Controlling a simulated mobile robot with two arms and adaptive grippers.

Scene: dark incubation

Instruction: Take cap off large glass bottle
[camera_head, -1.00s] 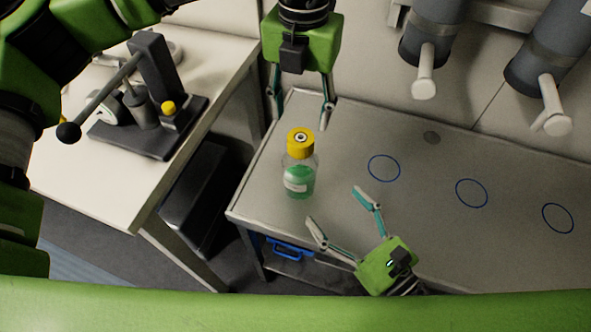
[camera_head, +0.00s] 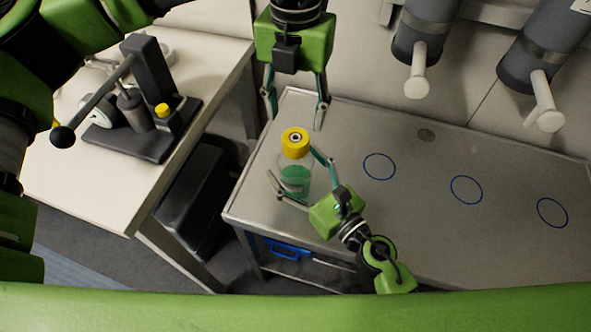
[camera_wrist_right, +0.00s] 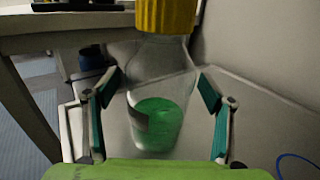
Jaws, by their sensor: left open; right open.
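A large clear glass bottle (camera_head: 295,180) with green liquid and a yellow cap (camera_head: 295,138) stands upright on the grey metal table, near its left end. In the right wrist view the bottle (camera_wrist_right: 160,105) stands between the open fingers, with its cap (camera_wrist_right: 165,15) at the top edge. My right gripper (camera_head: 296,177) is open, one finger on each side of the bottle's body; a gap shows on both sides in the wrist view. My left gripper (camera_head: 294,112) is open and empty, pointing down, with its fingertips above and behind the cap.
The grey table (camera_head: 420,220) is clear to the right, marked with blue circles (camera_head: 379,166). Grey cylinders with white spouts (camera_head: 418,82) hang at the back right. A white bench (camera_head: 85,185) at left carries a dark device (camera_head: 140,135) with a lever.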

